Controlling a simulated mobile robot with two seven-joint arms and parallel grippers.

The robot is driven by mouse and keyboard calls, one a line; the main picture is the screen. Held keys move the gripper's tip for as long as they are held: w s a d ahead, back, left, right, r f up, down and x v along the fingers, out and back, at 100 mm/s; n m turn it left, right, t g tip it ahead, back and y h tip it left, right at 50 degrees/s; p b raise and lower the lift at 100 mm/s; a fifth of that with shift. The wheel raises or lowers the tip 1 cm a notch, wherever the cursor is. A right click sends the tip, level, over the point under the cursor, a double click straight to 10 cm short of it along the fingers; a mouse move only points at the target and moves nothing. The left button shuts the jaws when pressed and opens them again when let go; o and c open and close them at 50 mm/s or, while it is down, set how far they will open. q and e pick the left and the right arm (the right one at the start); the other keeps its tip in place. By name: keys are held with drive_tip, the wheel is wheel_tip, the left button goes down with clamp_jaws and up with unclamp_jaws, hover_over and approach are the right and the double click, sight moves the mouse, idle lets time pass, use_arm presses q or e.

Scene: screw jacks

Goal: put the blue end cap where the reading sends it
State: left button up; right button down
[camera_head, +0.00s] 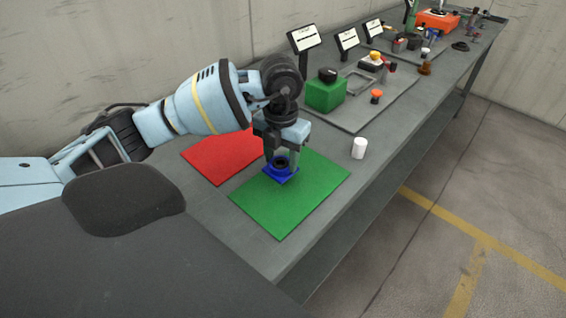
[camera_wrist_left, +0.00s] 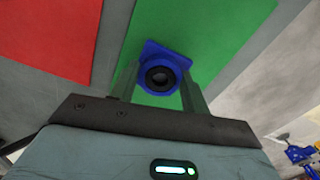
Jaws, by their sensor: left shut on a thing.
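The blue end cap (camera_head: 281,174) has a square flange and a dark round opening. My left gripper (camera_head: 281,160) is shut on it, pointing down over the green mat (camera_head: 300,199). In the left wrist view, the end cap (camera_wrist_left: 162,72) sits between the two fingers of the left gripper (camera_wrist_left: 158,88), over the left part of the green mat (camera_wrist_left: 225,30). I cannot tell whether the cap touches the mat. The red mat (camera_head: 220,155) lies to the left, partly behind my arm, and is bare where it shows. My right gripper is not in view.
A white cylinder (camera_head: 358,148) stands right of the green mat, near the bench's front edge. Behind are a green box (camera_head: 325,93) with a black knob, a small orange-topped part (camera_head: 376,96) and a sign (camera_head: 304,38) whose text is too small to read.

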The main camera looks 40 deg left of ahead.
sight(283, 157)
use_arm(q)
drive_tip(key=shift+w+a, duration=0.1)
drive_tip(key=shift+w, duration=0.2)
drive_tip(key=shift+w, duration=0.1)
drive_tip(key=shift+w+a, duration=0.15)
drive_tip(key=shift+w, duration=0.15)
drive_tip(key=shift+f, duration=1.75)
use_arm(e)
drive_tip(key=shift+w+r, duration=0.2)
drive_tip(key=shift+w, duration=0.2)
use_arm(q)
drive_tip(key=shift+f, duration=0.2)
drive_tip(key=o, duration=1.2)
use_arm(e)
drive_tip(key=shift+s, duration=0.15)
use_arm(q)
drive_tip(key=shift+r, duration=0.1)
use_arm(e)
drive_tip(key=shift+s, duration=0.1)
